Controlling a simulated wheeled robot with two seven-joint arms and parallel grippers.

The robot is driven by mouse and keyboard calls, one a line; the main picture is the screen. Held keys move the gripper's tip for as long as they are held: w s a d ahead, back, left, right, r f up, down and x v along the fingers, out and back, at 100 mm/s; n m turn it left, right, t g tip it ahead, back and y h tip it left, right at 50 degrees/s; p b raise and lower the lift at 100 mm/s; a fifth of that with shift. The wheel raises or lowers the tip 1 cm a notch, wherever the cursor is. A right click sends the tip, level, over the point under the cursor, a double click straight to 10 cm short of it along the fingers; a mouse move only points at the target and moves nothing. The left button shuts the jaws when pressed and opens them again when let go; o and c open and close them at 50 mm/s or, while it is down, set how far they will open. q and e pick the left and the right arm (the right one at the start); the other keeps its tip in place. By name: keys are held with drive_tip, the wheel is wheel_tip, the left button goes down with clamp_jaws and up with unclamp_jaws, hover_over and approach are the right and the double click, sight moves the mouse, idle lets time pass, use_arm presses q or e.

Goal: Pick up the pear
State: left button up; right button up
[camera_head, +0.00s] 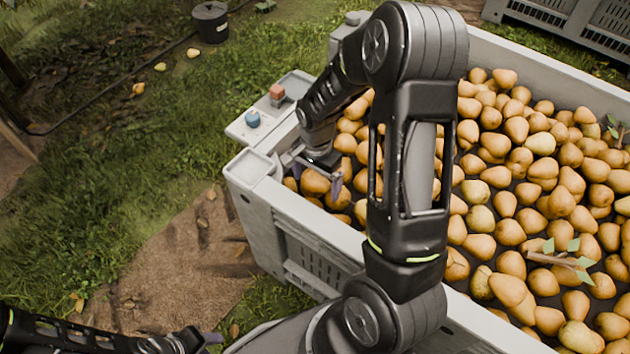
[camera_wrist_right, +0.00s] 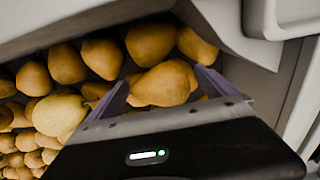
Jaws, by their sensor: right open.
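Many yellow-brown pears fill a large grey bin (camera_head: 262,225). My right gripper (camera_head: 313,176) reaches down into the bin's near-left corner, its jaws apart. One pear (camera_wrist_right: 163,84) lies between its two purple fingers in the right wrist view, with other pears touching around it. I cannot tell whether the fingers touch this pear. In the head view, the pear (camera_head: 314,183) shows partly below the gripper. My left gripper (camera_head: 200,340) is low at the bottom left, outside the bin; its jaws are too unclear to read.
The bin's walls stand close to my right gripper in the corner. A small side tray (camera_head: 290,84) holds a blue item (camera_head: 252,119) and an orange item (camera_head: 277,92). A leafy twig (camera_head: 560,259) lies on the pears. A dark bucket (camera_head: 210,22) stands on the grass.

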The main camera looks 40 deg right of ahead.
drive_tip(key=shift+c, duration=0.5)
drive_tip(key=c, duration=1.5)
